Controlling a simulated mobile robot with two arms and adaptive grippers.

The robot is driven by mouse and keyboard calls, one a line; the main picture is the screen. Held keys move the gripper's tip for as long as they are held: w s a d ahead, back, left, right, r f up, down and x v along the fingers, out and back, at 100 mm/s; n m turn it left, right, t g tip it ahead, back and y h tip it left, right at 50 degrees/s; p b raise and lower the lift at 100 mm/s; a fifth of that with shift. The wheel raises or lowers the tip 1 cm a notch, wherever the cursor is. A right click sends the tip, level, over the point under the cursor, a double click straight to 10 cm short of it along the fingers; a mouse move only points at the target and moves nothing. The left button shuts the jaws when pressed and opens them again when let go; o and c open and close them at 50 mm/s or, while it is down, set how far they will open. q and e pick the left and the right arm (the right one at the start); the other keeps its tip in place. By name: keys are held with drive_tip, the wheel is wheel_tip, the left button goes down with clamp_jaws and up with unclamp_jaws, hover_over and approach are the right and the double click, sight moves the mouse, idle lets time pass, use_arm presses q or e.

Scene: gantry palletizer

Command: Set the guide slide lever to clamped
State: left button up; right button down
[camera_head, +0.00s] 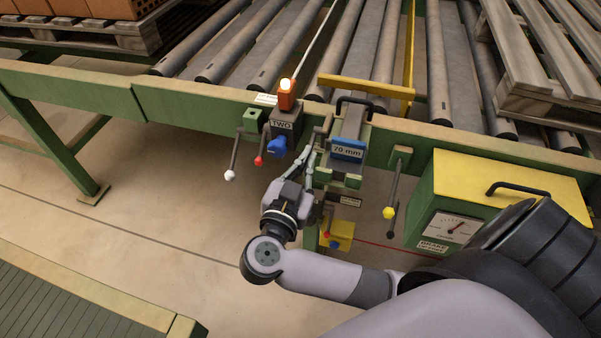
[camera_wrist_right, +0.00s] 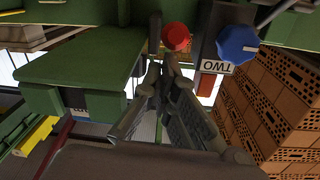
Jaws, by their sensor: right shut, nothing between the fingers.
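The guide slide block with its "70 mm" plate (camera_head: 347,149) and dark top handle hangs on the green conveyor side. My right gripper (camera_head: 309,160) is beside its left edge, between it and the "TWO" box (camera_head: 282,124). In the right wrist view the fingers (camera_wrist_right: 168,66) are together and hold nothing. A red knob (camera_wrist_right: 176,37) is right beyond their tips; I cannot tell if they touch it. A green block (camera_wrist_right: 85,58) is left of the fingers. The lever's setting is not readable. My left gripper is out of view.
Levers with white (camera_head: 230,175), red (camera_head: 259,160) and yellow (camera_head: 388,212) knobs hang nearby. A yellow-topped brake box (camera_head: 470,193) is at right.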

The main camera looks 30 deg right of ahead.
drive_tip(key=shift+w+d, duration=0.2)
drive_tip(key=shift+f, duration=0.1)
wheel_tip(320, 180, down, 5)
drive_tip(key=shift+d+f+t+h+p, duration=0.1)
drive_tip(key=shift+t+h+p, duration=0.65)
drive_tip(key=shift+h, duration=0.35)
